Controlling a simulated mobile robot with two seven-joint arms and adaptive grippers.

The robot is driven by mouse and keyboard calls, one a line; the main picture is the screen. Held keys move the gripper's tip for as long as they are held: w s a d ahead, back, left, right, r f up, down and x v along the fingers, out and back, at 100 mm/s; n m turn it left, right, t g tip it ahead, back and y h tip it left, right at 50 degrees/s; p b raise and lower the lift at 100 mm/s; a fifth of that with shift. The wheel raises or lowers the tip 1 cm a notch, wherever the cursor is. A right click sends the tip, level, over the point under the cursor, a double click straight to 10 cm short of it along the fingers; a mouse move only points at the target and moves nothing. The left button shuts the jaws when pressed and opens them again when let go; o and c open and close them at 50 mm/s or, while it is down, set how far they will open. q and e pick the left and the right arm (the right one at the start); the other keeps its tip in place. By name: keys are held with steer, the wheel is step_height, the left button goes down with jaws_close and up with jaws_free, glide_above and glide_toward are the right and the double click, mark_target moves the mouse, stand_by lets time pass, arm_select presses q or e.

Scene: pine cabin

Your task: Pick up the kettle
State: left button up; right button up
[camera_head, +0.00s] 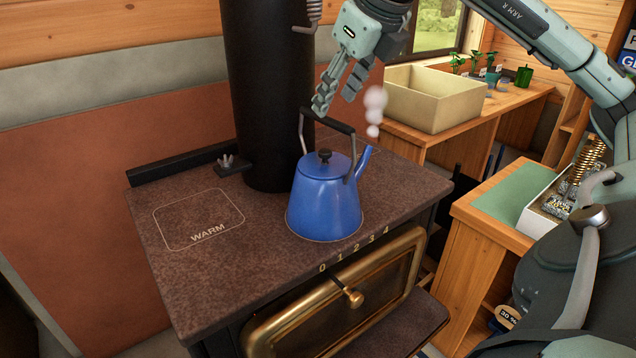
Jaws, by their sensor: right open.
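A blue kettle (323,203) with a black lid knob and an arched handle (327,121) stands upright on the dark stove top (255,262). Its spout points right, with pale puffs of steam above it. My right gripper (335,105) comes down from above, its open fingers close to the kettle's handle, near the handle's left end. I cannot tell whether a finger touches the handle. My left gripper is not in view.
A black stovepipe (268,90) rises just behind and left of the kettle. A square marked WARM (199,219) lies clear on the left of the stove top. A brass oven door (340,300) with a knob is in front. A cream box (432,98) stands on a wooden bench at right.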

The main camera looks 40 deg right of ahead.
mark_target(326, 118)
steer(key=shift+w+f, duration=0.15)
steer(key=shift+f, duration=0.45)
steer(key=b+x, duration=0.1)
steer(key=x, duration=0.3)
steer(key=shift+w+a+f, duration=0.15)
steer(key=shift+f, duration=0.25)
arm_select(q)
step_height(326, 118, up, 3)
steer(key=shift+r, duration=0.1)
arm_select(e)
steer(key=shift+c, duration=0.5)
jaws_close()
steer(key=shift+r, duration=0.15)
